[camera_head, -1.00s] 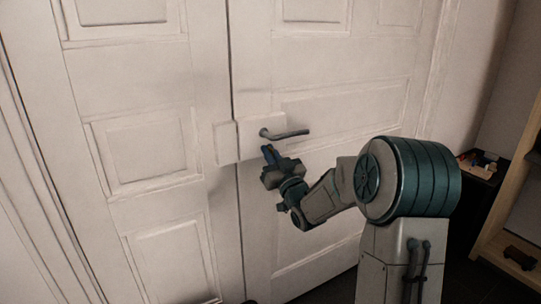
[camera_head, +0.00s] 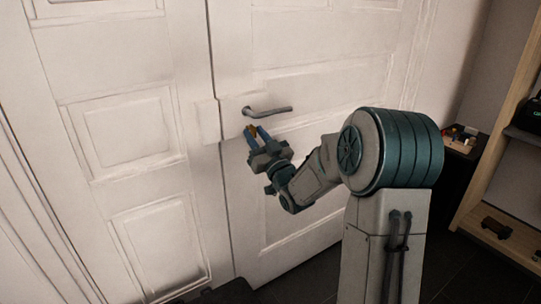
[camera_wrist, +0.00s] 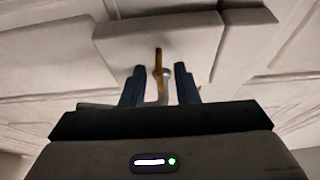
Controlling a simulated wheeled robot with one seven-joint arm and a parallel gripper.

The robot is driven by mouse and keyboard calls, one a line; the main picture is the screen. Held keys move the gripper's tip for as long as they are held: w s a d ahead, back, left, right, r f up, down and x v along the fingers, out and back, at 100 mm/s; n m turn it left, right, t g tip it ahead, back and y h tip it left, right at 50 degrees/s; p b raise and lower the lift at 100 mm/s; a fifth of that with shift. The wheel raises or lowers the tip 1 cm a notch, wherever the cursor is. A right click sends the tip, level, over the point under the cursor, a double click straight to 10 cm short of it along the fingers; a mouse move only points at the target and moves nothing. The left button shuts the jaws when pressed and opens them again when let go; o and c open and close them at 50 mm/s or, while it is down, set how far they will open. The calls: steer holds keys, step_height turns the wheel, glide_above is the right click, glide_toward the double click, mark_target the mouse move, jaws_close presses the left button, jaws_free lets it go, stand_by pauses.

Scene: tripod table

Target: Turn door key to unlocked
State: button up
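The brass door key (camera_wrist: 158,62) shows in the wrist view, sticking out from the white lock plate (camera_wrist: 158,32) with its long side upright in the picture. In the head view the key (camera_head: 250,131) is a small orange-brown spot below the grey door handle (camera_head: 267,111). My gripper (camera_head: 254,134) is at the lock, just below the handle. In the wrist view my gripper (camera_wrist: 158,72) is open, one dark blue finger on each side of the key, with visible gaps on both sides. The keyhole is not clearly visible.
The white panelled double door (camera_head: 125,128) fills the left and middle. A wooden shelf (camera_head: 500,120) stands at the right, near a dark low cabinet (camera_head: 458,170) with small items on it. Dark floor (camera_head: 315,280) shows at the bottom.

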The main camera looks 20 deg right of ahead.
steer(key=v, duration=1.2)
step_height(320, 180, up, 9)
steer(key=s+m+g+h+p, duration=0.25)
steer(key=g+h+p, duration=0.5)
steer(key=p, duration=0.65)
steer(key=s+a+r+g+p, duration=0.1)
steer(key=s+r+g+p, duration=0.2)
steer(key=s, duration=0.4)
steer(key=s+a+r+g+p, duration=0.1)
steer(key=s+r+g+p, duration=0.3)
steer(key=s+p, duration=0.2)
steer(key=s+a+r+m+g+p, duration=0.1)
steer(key=s+r+g+p, duration=0.3)
steer(key=s, duration=0.5)
steer(key=shift+s+a, duration=0.35)
steer(key=shift+r+y, duration=0.1)
steer(key=shift+y, duration=0.15)
